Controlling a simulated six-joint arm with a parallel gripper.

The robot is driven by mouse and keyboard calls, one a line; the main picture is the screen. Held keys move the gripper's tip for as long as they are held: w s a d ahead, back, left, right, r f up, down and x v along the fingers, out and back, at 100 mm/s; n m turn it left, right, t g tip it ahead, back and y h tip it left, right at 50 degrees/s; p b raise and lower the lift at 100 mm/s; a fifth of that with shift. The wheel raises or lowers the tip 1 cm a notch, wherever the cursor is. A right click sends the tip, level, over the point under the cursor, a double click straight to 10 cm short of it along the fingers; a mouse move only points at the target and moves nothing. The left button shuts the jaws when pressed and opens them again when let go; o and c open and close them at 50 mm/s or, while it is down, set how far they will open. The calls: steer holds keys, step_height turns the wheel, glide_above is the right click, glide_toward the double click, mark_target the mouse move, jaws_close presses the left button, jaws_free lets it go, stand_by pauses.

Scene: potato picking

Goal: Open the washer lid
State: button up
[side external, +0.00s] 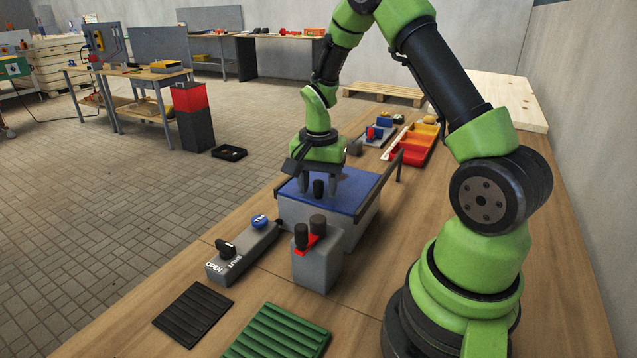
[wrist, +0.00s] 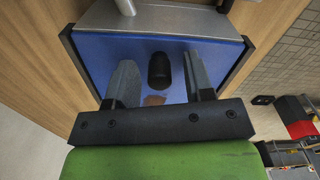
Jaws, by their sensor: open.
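The washer is a grey box (side external: 358,231) on the wooden table, with a flat blue lid (side external: 352,190) on top. The lid lies level over the box and looks closed. A black upright knob (side external: 318,188) stands on the lid. My gripper (side external: 319,196) points down over the lid, with its fingers on either side of the knob. In the wrist view the gripper (wrist: 160,80) is open, and the black knob (wrist: 159,69) shows between the two grey fingers with gaps on both sides. The blue lid (wrist: 122,54) fills the area behind them.
A grey box with black and red levers (side external: 317,265) stands in front of the washer. A control box with an OPEN/SHUT switch and blue button (side external: 243,254) is at left. Black (side external: 193,314) and green (side external: 277,333) ribbed mats lie nearer. Red and yellow trays (side external: 410,146) sit behind.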

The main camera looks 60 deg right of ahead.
jaws_close()
steer(key=d, duration=1.5)
steer(key=shift+d, duration=0.35)
jaws_free()
steer(key=shift+r, duration=0.1)
step_height(320, 180, up, 10)
steer(key=shift+a, duration=0.1)
